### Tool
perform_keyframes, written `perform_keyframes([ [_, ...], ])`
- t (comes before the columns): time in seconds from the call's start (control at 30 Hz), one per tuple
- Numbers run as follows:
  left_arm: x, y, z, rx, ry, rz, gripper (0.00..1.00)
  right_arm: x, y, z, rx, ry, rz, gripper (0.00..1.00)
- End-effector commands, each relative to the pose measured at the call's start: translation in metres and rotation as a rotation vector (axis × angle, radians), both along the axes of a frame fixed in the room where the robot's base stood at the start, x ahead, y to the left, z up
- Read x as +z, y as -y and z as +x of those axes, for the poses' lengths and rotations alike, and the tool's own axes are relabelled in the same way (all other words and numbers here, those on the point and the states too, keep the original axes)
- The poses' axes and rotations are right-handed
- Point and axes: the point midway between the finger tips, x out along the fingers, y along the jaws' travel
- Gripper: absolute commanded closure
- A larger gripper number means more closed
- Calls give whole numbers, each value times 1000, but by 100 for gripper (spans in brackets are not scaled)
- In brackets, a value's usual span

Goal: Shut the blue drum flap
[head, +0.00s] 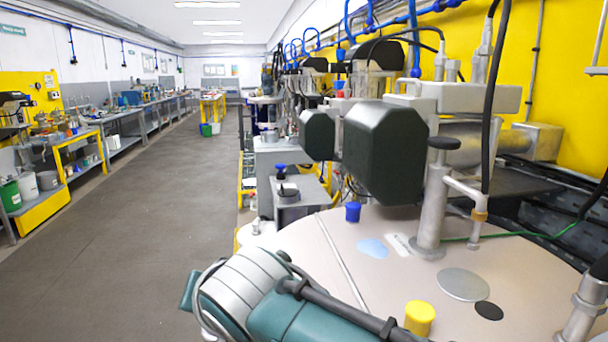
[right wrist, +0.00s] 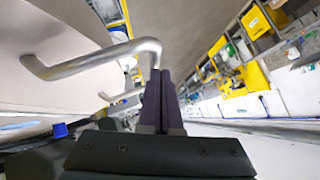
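The pale drum top (head: 320,255) fills the lower right of the head view. A flat light-blue patch (head: 372,248) lies on it; I cannot tell whether it is the flap. In the right wrist view, a bent metal handle (right wrist: 95,58) stands out from a pale surface (right wrist: 40,90). My right gripper (right wrist: 162,75) has its dark fingers together, their tips at the handle's bent end. I cannot tell whether they touch it, and no handle part shows clearly between them. My left gripper is not in view.
A blue cap (head: 353,211) and a yellow cap (head: 419,318) stand on the drum top. A clear grey floor aisle (head: 150,190) runs along the left.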

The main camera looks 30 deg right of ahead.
Motion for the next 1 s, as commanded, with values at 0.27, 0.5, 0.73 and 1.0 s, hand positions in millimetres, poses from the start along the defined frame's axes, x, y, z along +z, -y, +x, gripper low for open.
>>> perform_keyframes([
  [0.27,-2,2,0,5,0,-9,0,-8,2,-3,-3,-15,-2,100],
  [0.5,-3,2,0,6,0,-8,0,-10,2,-4,-3,-18,-2,100],
  [0.73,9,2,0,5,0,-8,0,2,5,-3,-5,-18,-2,100],
  [1.0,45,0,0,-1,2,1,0,45,13,-3,0,-6,-1,100],
])
